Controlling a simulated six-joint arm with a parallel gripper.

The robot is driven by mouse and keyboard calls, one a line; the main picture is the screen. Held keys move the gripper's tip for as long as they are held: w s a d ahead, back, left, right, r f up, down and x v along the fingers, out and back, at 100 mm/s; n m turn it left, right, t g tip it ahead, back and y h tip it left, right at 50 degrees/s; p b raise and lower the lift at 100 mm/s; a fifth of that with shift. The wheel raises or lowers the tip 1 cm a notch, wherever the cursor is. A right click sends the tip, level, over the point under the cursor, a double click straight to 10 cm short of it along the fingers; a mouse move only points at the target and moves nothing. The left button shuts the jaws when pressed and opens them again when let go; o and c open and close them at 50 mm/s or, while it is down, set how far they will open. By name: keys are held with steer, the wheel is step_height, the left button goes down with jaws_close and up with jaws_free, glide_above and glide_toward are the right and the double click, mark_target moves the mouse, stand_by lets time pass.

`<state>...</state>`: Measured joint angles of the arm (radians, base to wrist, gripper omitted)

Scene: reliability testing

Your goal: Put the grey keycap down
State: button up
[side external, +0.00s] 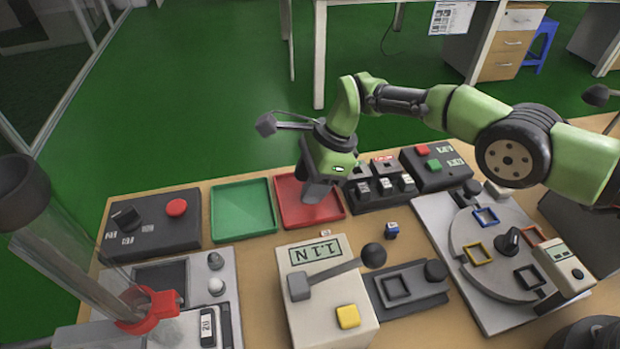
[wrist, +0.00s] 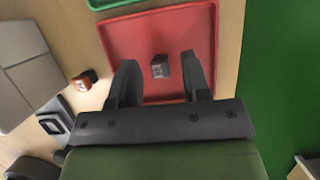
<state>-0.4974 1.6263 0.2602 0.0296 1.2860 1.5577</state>
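The grey keycap (wrist: 160,67) is a small dark cube with a marked label, resting on the floor of the red tray (wrist: 130,45) in the wrist view. My gripper (wrist: 160,80) is open, one finger on each side of the keycap with visible gaps. In the side external view my gripper (side external: 316,190) points down into the red tray (side external: 336,210). The keycap is hidden behind my gripper there.
A green tray (side external: 243,205) lies left of the red tray. A keycap rack (side external: 375,185) stands close on the right. A force tester (side external: 325,290) fills the front middle.

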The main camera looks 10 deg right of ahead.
steer(key=shift+r, duration=0.1)
steer(key=shift+v, duration=0.8)
steer(key=shift+d+r, duration=0.3)
steer(key=shift+r, duration=0.35)
steer(key=v, duration=0.9)
